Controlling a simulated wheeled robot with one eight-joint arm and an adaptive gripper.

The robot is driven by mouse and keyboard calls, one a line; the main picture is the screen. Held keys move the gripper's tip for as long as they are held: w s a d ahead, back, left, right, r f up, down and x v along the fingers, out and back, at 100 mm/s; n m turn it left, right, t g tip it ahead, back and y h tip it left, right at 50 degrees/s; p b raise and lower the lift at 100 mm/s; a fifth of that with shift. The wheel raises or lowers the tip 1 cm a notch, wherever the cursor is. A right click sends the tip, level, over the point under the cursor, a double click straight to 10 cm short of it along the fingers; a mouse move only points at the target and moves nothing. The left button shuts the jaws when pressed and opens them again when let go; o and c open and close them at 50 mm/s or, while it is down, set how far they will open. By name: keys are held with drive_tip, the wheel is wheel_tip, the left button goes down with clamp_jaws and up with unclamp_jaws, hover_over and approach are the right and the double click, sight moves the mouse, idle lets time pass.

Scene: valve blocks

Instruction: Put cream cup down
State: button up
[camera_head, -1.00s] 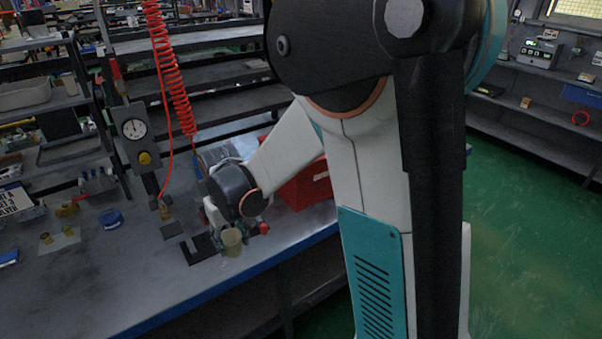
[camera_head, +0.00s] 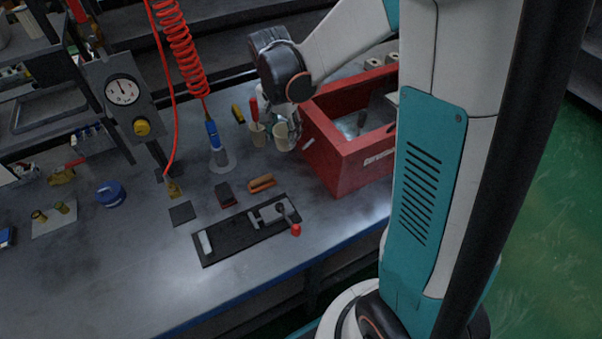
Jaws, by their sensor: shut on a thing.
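My gripper (camera_head: 284,122) is at the back of the bench, left of the red box, pointing down. It is shut on a cream cup (camera_head: 282,139), which looks upright. The cup is at or just above the bench top; I cannot tell if it touches. A second cream cup (camera_head: 258,138) stands close to its left, with a red-handled tool (camera_head: 254,109) in it. The far side of the held cup and part of the fingers are hidden.
The open red box (camera_head: 345,163) stands close on the right. A black clamp fixture (camera_head: 230,238), an orange-brown brush-like block (camera_head: 262,183) and a blue tool (camera_head: 214,135) on a round stand are nearer or to the left. A red coiled hose (camera_head: 174,45) hangs at left.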

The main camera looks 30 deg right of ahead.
drive_tip(key=shift+s+d+r+m, duration=0.2)
drive_tip(key=shift+d+m, duration=0.2)
drive_tip(key=shift+m, duration=0.5)
drive_tip(key=shift+d+f, duration=0.1)
drive_tip(key=shift+f, duration=0.25)
wheel_tip(320, 180, down, 13)
drive_tip(key=b, duration=0.5)
drive_tip(key=shift+f, duration=0.15)
drive_tip(key=d+b, duration=0.1)
drive_tip(key=d, duration=0.3)
drive_tip(key=shift+d, duration=0.15)
drive_tip(key=shift+s+f+b, duration=0.1)
drive_tip(key=shift+f+b, duration=0.4)
drive_tip(key=shift+f, duration=0.05)
